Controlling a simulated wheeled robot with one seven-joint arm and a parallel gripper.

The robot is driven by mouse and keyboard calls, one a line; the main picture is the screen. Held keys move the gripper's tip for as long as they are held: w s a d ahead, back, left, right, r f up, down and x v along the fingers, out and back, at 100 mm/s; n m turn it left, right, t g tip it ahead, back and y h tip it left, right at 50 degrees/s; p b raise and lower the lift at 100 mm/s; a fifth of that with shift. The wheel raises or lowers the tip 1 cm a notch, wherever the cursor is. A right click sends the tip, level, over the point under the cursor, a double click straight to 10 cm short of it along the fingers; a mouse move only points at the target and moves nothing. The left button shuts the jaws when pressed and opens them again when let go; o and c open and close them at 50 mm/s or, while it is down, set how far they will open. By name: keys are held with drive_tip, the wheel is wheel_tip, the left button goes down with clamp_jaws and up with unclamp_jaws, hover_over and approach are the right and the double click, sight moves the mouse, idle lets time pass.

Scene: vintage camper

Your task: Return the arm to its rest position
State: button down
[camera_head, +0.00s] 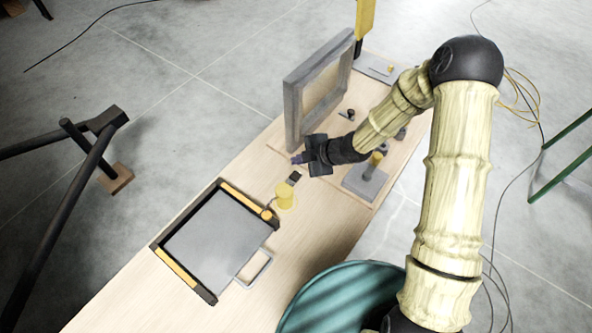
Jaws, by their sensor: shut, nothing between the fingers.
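My arm reaches in from the lower right, bends at a dark elbow and slopes down to the left over the wooden tabletop. The picture does not show how high above the wood the fingertips are.
A grey tray-like panel with black and yellow edges (212,243) lies on the table (125,297). A grey block with a yellow knob (364,184) sits under my forearm. A yellow post (364,17) stands at the far end. Dark metal legs (62,235) stand left.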

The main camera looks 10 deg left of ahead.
drive_tip(key=d+r+m+t+h+b, duration=0.1)
drive_tip(key=d+r+m+h, duration=0.4)
drive_tip(key=d, duration=0.5)
drive_tip(key=d+r+m+t+h+b, duration=0.1)
drive_tip(key=d+r+m+h, duration=0.15)
drive_tip(key=d+m, duration=0.6)
drive_tip(key=s+d+r+m, duration=0.3)
drive_tip(key=s+d+m, duration=0.1)
drive_tip(key=s+m, duration=0.1)
drive_tip(key=s+d+r+m+g+h+b, duration=0.1)
drive_tip(key=s+d+r+m, duration=0.2)
drive_tip(key=s+d+m, duration=0.2)
drive_tip(key=shift+s+d+r+m, duration=0.15)
drive_tip(key=shift+s+r+m, duration=0.15)
drive_tip(key=shift+s+m, duration=0.65)
